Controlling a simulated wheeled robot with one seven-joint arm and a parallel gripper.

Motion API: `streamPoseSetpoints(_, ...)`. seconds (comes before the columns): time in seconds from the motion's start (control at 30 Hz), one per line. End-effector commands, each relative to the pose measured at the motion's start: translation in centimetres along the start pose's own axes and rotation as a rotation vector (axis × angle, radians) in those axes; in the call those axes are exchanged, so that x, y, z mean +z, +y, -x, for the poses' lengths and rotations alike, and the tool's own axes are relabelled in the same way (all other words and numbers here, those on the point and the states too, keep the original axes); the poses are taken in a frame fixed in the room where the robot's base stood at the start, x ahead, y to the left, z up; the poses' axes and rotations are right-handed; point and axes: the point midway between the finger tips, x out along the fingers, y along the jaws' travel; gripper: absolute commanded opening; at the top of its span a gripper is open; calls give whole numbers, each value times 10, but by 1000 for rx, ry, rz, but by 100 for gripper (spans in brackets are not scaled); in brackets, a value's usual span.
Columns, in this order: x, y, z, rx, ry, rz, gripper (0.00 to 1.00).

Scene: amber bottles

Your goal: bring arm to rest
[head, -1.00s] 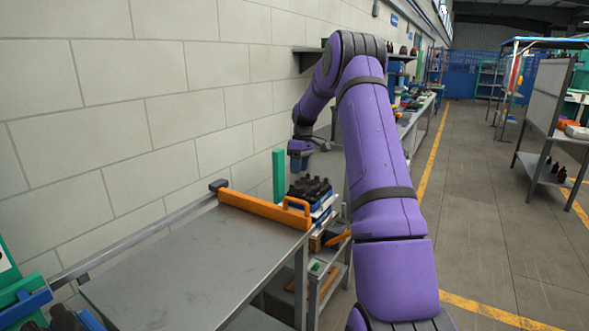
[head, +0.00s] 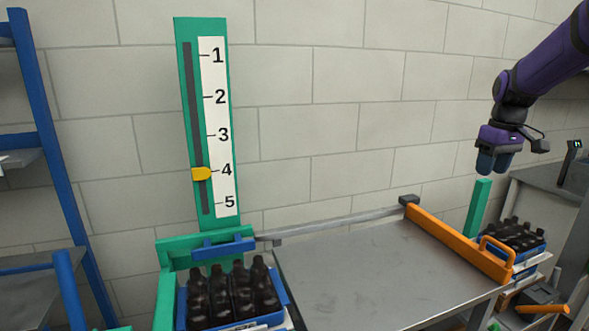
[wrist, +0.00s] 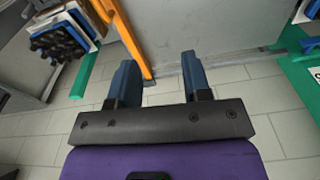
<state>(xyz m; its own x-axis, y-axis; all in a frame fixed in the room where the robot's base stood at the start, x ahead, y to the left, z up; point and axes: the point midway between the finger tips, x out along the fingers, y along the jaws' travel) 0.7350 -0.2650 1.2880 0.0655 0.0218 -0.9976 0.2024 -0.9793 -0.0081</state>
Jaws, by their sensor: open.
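My purple arm reaches in from the upper right in the head view. My gripper (head: 495,165) hangs above the green post (head: 478,207) near the wall, with its blue fingers pointing down. In the wrist view my gripper (wrist: 158,72) has its two blue fingers apart, with nothing between them. Below the fingers in that view are the floor and the wall, and no object touches them.
A crate of dark bottles (head: 232,296) stands at the left below a numbered gauge (head: 216,130) with a yellow pointer near 4. Another bottle crate (head: 530,245) is at the right, beyond the orange bar (head: 455,243). The grey table (head: 370,265) is bare.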

Motion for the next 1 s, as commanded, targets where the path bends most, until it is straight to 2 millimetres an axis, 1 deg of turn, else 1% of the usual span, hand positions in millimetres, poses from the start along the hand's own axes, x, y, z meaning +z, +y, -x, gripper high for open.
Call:
streamPoseSetpoints(0.03,8,-19,12,15,14,-1,44)
streamPoseSetpoints(0.2,35,-70,40,53,60,-30,44)
streamPoseSetpoints(0.37,67,-114,58,79,109,-58,44)
streamPoseSetpoints(0.5,99,-149,69,94,156,-81,44)
streamPoseSetpoints(0.6,124,-171,72,100,193,-99,44)
streamPoseSetpoints(0.77,164,-203,72,101,252,-127,44)
streamPoseSetpoints(0.9,200,-225,66,93,305,-152,44)
streamPoseSetpoints(1.0,222,-238,60,83,339,-168,44)
